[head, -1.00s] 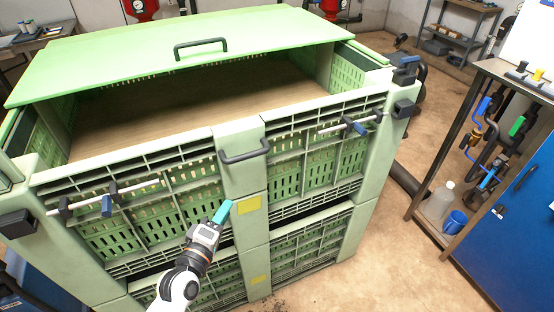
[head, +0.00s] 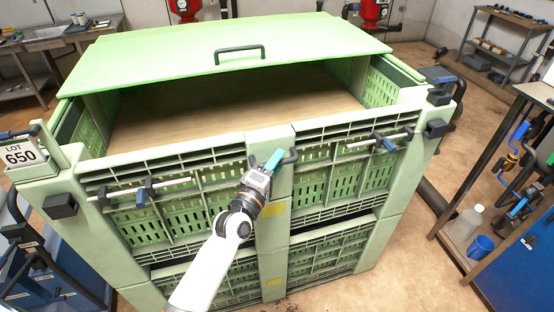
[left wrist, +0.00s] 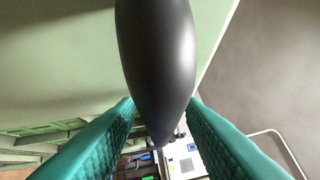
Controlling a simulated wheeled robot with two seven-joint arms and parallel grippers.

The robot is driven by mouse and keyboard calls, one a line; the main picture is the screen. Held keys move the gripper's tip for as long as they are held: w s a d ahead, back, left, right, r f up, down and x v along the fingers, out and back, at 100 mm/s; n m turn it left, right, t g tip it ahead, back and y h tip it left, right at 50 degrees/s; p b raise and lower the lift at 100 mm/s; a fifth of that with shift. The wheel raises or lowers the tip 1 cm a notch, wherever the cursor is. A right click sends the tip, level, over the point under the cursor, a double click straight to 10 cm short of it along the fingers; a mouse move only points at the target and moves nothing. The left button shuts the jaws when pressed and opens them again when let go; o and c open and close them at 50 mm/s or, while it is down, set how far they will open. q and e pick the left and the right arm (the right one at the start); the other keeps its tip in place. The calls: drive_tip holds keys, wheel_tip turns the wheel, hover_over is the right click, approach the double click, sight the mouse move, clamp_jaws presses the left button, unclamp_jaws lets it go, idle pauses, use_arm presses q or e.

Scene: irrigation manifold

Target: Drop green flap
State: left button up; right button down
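The green flap (head: 225,148) is the slatted upper front panel of a big pale-green crate and stands upright. Its dark handle (head: 289,158) is at its top middle. A sliding latch sits on its left (head: 141,190) and another on its right (head: 379,142). My left gripper (head: 274,160) is at the handle. In the left wrist view, the dark handle (left wrist: 157,60) fills the space between the teal fingers (left wrist: 160,105), with gaps beside its lower end. The fingers look open around it; contact is unclear. My right gripper is not in view.
A green lid (head: 220,55) with its own handle (head: 240,52) covers the crate's back part. The wooden bottom (head: 230,105) shows inside. A cart with a blue cabinet (head: 530,255) stands at right, with a bottle and blue cup on its shelf. Brown floor (head: 390,260) is clear between.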

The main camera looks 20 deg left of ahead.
use_arm(q)
drive_tip(key=shift+w, duration=0.25)
drive_tip(key=shift+d, duration=0.1)
clamp_jaws()
drive_tip(key=shift+s+f, duration=0.1)
